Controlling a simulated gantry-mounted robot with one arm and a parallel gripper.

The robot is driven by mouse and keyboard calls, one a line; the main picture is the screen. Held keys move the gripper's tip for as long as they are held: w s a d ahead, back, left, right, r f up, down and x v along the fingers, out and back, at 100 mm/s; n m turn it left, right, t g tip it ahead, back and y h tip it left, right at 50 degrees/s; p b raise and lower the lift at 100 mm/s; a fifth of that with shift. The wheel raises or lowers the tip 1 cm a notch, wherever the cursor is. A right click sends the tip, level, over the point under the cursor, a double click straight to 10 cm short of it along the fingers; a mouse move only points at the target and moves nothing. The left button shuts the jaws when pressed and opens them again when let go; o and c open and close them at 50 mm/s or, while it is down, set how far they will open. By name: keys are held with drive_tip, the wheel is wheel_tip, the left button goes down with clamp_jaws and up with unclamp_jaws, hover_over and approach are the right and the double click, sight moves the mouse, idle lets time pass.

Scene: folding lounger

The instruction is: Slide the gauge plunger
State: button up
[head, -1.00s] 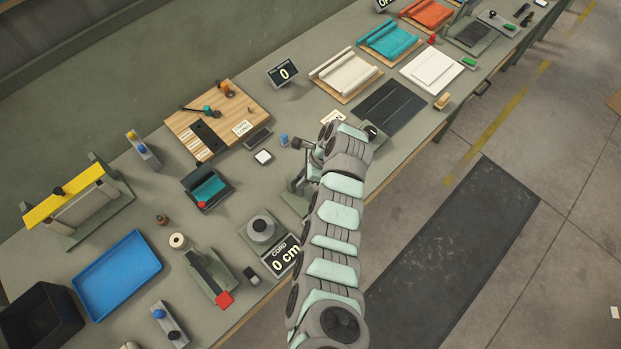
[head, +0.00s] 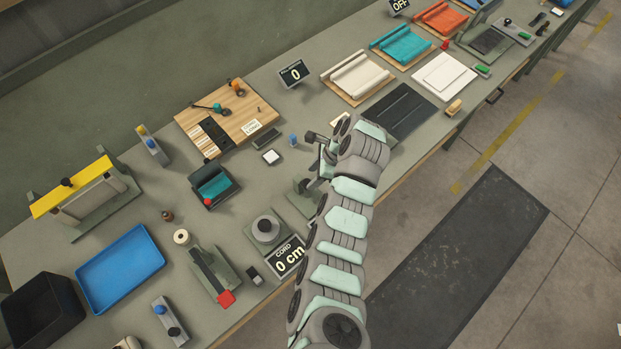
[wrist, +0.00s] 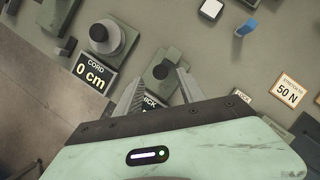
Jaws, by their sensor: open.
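A grey-green gauge (wrist: 160,70) with a dark round knob, likely the plunger (wrist: 160,72), stands in the middle of the wrist view. Its display below is mostly hidden by my gripper; only the letters "ICK" show. My gripper (wrist: 158,92) is open, its two ribbed fingers on either side of the gauge's near part in the picture, with nothing held. I cannot tell whether they touch it. In the head view the gauge (head: 298,204) is partly hidden behind my arm, and my gripper (head: 321,172) hangs by it, its fingertips unclear.
Left of the gauge is a cord device (head: 265,230) with a "0 cm" display (head: 290,258). A white square (head: 271,157) and a small blue piece (head: 293,140) lie behind it. A dark mat (head: 402,112) is to the right.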

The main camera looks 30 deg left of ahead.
drive_tip(key=p+v, duration=0.1)
drive_tip(key=v, duration=0.6)
drive_tip(key=shift+r, duration=0.2)
drive_tip(key=shift+w, duration=0.1)
